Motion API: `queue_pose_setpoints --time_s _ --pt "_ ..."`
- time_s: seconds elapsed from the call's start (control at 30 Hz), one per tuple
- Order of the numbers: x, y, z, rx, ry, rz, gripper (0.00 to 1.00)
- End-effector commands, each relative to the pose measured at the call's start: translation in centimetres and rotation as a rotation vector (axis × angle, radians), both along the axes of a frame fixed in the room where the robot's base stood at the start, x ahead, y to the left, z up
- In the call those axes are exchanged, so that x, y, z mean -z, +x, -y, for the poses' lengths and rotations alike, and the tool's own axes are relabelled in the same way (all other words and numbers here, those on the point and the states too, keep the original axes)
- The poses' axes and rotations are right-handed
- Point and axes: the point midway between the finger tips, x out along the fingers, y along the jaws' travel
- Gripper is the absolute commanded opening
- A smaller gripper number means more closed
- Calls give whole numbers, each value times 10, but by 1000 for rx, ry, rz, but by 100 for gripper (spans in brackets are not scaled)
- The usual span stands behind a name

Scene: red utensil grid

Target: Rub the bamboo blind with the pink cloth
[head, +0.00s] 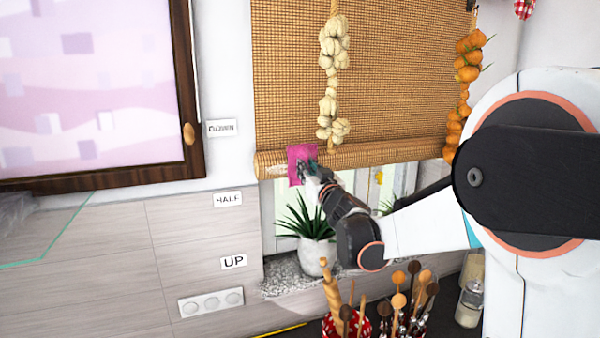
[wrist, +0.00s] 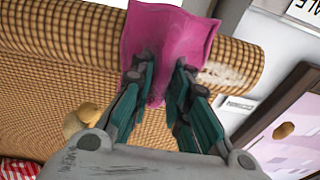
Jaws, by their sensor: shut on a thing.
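The bamboo blind (head: 285,80) hangs over the window, its lower end a rolled edge that also shows in the wrist view (wrist: 60,30). The pink cloth (head: 296,163) is at the left part of this rolled edge. My gripper (head: 308,169) is shut on the cloth, and the wrist view shows the cloth (wrist: 165,40) bunched between the fingertips (wrist: 160,85). The cloth overlaps the roll in both views; I cannot tell how firmly it touches. A whitish patch (wrist: 228,73) shows on the roll beside the cloth, and in the head view just left of it.
A garlic string (head: 333,85) and an orange string (head: 467,60) hang before the blind. A potted plant (head: 315,255) stands on the sill below. Utensils (head: 398,300) stand at the bottom. A framed picture (head: 185,90) and DOWN, HALF, UP labels are at left.

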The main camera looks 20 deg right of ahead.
Motion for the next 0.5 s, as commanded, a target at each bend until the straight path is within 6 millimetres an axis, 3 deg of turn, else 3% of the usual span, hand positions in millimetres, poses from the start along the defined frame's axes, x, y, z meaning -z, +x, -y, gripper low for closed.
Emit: queue_pose_setpoints --time_s 0.27,0.5 --pt "1 -1 6 1 0 -1 0" --pt "0 -1 -9 -1 0 0 0"
